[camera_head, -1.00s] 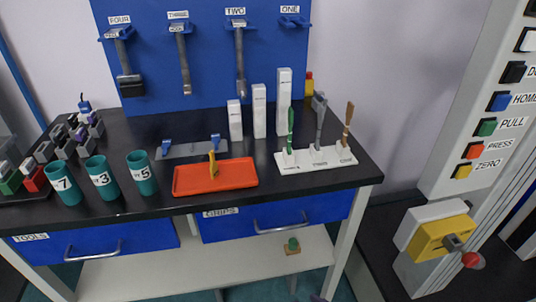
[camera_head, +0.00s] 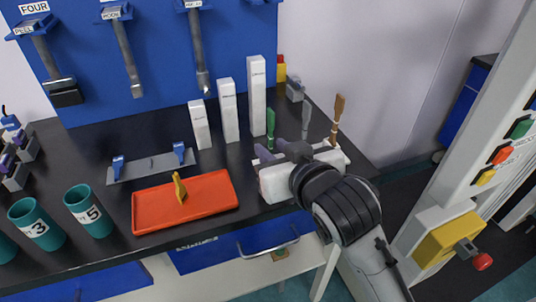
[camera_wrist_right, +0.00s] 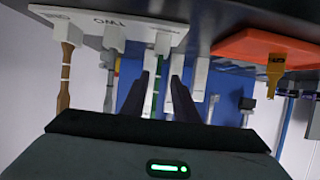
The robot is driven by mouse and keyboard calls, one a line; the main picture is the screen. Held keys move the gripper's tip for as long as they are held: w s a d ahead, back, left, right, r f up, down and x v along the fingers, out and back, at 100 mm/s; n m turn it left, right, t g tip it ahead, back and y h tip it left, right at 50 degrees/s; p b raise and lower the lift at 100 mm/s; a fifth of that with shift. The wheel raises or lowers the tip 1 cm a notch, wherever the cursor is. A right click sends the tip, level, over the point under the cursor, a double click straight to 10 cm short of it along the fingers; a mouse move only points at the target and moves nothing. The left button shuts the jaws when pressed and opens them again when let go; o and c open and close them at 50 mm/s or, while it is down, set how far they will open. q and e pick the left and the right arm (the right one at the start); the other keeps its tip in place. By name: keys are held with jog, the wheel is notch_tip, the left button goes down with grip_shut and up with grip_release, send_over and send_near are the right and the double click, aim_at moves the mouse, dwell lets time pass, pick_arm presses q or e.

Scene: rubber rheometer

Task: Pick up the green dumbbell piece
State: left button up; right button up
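The green dumbbell piece (camera_head: 270,122) stands upright in the white holder (camera_head: 340,156) near the right end of the black table. A grey piece (camera_head: 306,120) and a brown piece (camera_head: 338,116) stand beside it. My right gripper (camera_head: 278,153) is in front of the holder and hides much of it. Its fingers are open. In the right wrist view, which looks inverted, the green piece (camera_wrist_right: 155,98) appears between the two dark fingers (camera_wrist_right: 159,90). I cannot tell whether either finger touches it. My left gripper is not in view.
An orange-red tray (camera_head: 150,215) with a yellow piece (camera_head: 180,188) lies to the left. White blocks (camera_head: 228,112) stand close behind. Teal cups (camera_head: 90,212) are at the left front. A machine with a yellow block (camera_head: 445,242) stands at the right.

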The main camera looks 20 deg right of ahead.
jog(key=x, duration=0.6)
jog(key=shift+w+d, duration=0.2)
jog(key=shift+w, duration=0.2)
grip_shut()
